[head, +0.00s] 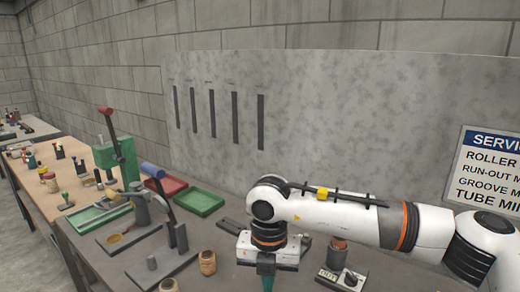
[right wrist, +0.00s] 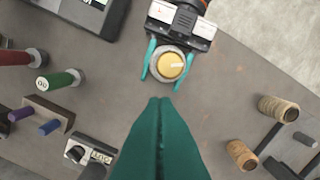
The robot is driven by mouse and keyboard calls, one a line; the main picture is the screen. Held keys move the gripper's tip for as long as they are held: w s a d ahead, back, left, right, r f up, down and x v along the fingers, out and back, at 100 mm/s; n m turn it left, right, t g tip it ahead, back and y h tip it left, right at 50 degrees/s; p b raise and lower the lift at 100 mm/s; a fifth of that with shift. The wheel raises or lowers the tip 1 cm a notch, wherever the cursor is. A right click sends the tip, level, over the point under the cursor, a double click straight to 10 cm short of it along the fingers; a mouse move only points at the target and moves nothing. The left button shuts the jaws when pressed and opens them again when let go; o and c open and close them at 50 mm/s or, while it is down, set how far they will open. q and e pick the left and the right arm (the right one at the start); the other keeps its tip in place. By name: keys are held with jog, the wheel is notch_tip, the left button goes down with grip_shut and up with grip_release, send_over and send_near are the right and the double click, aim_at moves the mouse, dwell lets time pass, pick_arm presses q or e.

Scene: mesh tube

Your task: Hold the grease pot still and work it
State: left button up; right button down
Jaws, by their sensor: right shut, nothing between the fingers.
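The grease pot (right wrist: 171,65) shows in the right wrist view as a round container with a pale grey rim and a yellow top with a pale mark. The pot and the left gripper are not in the head view. My right gripper (head: 266,280) points down at the bottom of the head view. In the right wrist view its teal fingers (right wrist: 160,104) are together and empty, their tips just below the pot in the picture, apart from it.
Thread spools (right wrist: 242,154) lie on the right in the wrist view. A block marked OUT (right wrist: 90,152), a peg block (right wrist: 42,115) and a green-handled piece (right wrist: 60,80) are on the left. A lever tool (head: 150,210) and green tray (head: 200,202) stand left in the head view.

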notch_tip(320, 180, down, 6)
jog(key=a+m, duration=0.1)
jog(key=m, duration=0.4)
dwell(0.5)
jog(key=shift+s+a, duration=0.1)
jog(key=shift+s, duration=0.15)
dwell(0.7)
jog(key=shift+s+d+f, duration=0.1)
jog(key=shift+s+d, duration=0.1)
jog(key=shift+d, duration=0.15)
jog(key=shift+s+d, duration=0.15)
jog(key=shift+d, duration=0.05)
jog(key=shift+s+d, duration=0.25)
jog(key=shift+s, duration=0.15)
dwell(0.5)
